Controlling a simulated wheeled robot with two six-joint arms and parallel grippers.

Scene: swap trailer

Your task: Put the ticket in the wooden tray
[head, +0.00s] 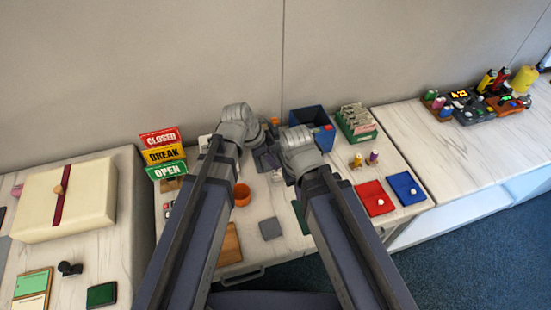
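A flat brown wooden piece (231,243), which looks like the wooden tray, lies near the front edge of the middle counter. My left forearm covers part of it. I cannot make out a single ticket; a green box (360,134) at the back right holds several upright pale cards. My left gripper (268,157) is over the back middle of the counter, beyond the tray. My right gripper (287,176) is close by, to its right and slightly nearer.
Signs (164,153) stand at the back left, and a dark blue bin (312,118) stands behind my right wrist. An orange cup (242,194) and a grey square (270,229) lie between my arms. Red (375,197) and blue (407,187) cloths lie right.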

